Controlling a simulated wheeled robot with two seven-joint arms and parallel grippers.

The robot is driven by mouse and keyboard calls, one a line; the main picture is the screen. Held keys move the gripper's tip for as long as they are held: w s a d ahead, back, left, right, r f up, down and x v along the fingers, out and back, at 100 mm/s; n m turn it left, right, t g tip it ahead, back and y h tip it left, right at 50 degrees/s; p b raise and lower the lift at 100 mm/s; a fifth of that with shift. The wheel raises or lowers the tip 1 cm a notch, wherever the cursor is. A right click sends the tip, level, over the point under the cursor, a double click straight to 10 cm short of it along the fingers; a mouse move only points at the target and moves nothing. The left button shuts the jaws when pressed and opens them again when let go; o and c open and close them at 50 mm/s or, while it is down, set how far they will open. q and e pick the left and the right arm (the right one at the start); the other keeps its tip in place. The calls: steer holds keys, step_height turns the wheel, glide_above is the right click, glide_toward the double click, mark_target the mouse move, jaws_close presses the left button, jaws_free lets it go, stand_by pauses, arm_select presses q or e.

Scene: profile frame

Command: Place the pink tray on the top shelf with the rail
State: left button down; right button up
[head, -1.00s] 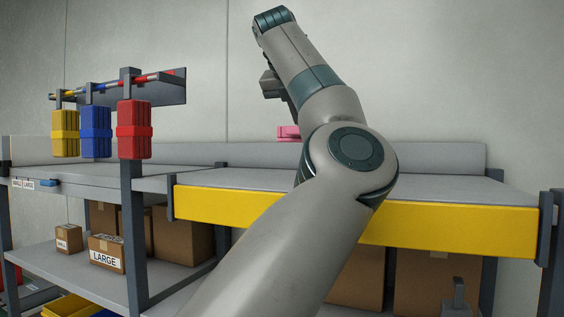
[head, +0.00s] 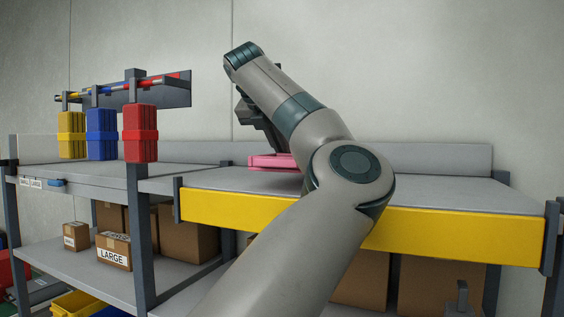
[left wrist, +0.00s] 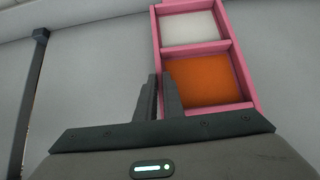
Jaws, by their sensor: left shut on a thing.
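The pink tray (head: 268,161) shows in the head view behind my left arm, low over the back of the grey top shelf (head: 440,186). I cannot tell whether it touches the shelf. A yellow rail (head: 300,213) runs along this shelf's front. In the left wrist view the tray (left wrist: 235,62) shows a white and an orange compartment. My left gripper (left wrist: 159,78) is shut on the tray's side wall, near the orange compartment. In the head view, my arm hides most of the gripper and the tray's right part. My right gripper is not in view.
Yellow, blue and red bundles (head: 140,133) hang from a bar left of the railed shelf. A lower shelf (head: 180,272) holds cardboard boxes (head: 114,251). The right part of the railed shelf is clear. A grey back panel (head: 440,158) stands behind it.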

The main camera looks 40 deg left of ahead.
arm_select(q)
step_height(320, 180, down, 2)
steer(key=shift+f+p, duration=0.2)
steer(key=shift+p, duration=0.35)
steer(key=shift+f, duration=0.55)
steer(key=c, duration=1.9)
jaws_free()
steer(key=shift+f, duration=0.15)
steer(key=shift+r, duration=0.2)
steer(key=shift+s+r, duration=0.1)
steer(key=shift+s, duration=0.1)
steer(key=b+v, duration=0.4)
steer(key=v, duration=0.6)
steer(key=shift+s+r+b, duration=0.1)
steer(key=shift+s+b, duration=0.05)
steer(key=shift+b, duration=0.25)
steer(key=shift+s+d+r, duration=0.15)
steer(key=shift+s+r, duration=0.25)
steer(key=shift+r, duration=0.05)
